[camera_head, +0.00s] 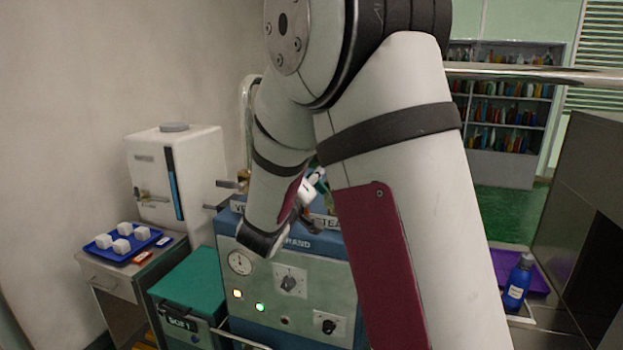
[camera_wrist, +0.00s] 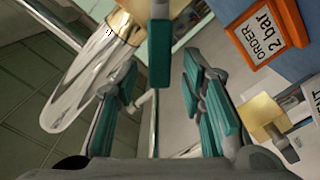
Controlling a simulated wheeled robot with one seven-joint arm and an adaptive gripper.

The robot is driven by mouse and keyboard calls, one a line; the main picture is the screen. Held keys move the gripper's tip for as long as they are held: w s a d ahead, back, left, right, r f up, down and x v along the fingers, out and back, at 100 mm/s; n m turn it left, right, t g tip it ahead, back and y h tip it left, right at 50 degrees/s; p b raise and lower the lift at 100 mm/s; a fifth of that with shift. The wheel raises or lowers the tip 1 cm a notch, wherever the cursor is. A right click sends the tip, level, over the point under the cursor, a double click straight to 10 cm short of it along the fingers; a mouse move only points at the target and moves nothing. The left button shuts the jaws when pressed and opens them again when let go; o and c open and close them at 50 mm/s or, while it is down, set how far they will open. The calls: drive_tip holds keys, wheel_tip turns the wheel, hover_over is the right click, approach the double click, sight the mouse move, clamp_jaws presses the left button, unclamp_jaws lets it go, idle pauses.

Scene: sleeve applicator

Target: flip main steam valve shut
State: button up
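The blue steam unit (camera_head: 272,262) stands behind my arm in the head view. Its panel has a partly hidden label that reads "TEA" (camera_head: 328,221), and a label starting "VE" (camera_head: 238,207) to its left. My gripper (camera_head: 314,186) is above the unit, mostly hidden by my arm. A brass block with a dark-ended lever (camera_wrist: 262,114) is at right, beside a label ending "ENT". A brass-collared clear or shiny cylinder (camera_wrist: 92,78) is at upper left. I cannot tell which part is the main steam valve.
An orange sign (camera_wrist: 267,32) reads "ORDER 2 bar". The unit has a gauge (camera_head: 240,262), a knob (camera_head: 289,283) and lit lamps. A white cabinet (camera_head: 178,178), a blue tray (camera_head: 123,243) with white cubes and a green bin (camera_head: 190,282) stand left; a blue bottle (camera_head: 517,284) stands right.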

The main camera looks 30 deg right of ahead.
drive_tip(key=shift+x, duration=0.85)
drive_tip(key=shift+c, duration=0.3)
clamp_jaws()
drive_tip(key=shift+f, duration=0.1)
drive_tip(key=shift+w+a+f+n+p, duration=0.1)
drive_tip(key=shift+a+f+n+p, duration=0.05)
drive_tip(key=shift+n+p, duration=0.3)
drive_tip(key=shift+w+a+f+n+p, duration=0.15)
drive_tip(key=shift+f+n+p, duration=0.05)
drive_tip(key=shift+n, duration=0.35)
drive_tip(key=shift+w+a+f+n+p, duration=0.15)
drive_tip(key=shift+f+n+p, duration=0.45)
drive_tip(key=shift+n, duration=0.6)
drive_tip(key=shift+w+a+f+n+p, duration=0.1)
drive_tip(key=shift+w+f+n+p, duration=0.15)
drive_tip(key=shift+f+n, duration=0.75)
drive_tip(key=shift+w+a+f+n+p, duration=0.15)
drive_tip(key=shift+f+n+p, duration=0.3)
drive_tip(key=shift+n, duration=0.95)
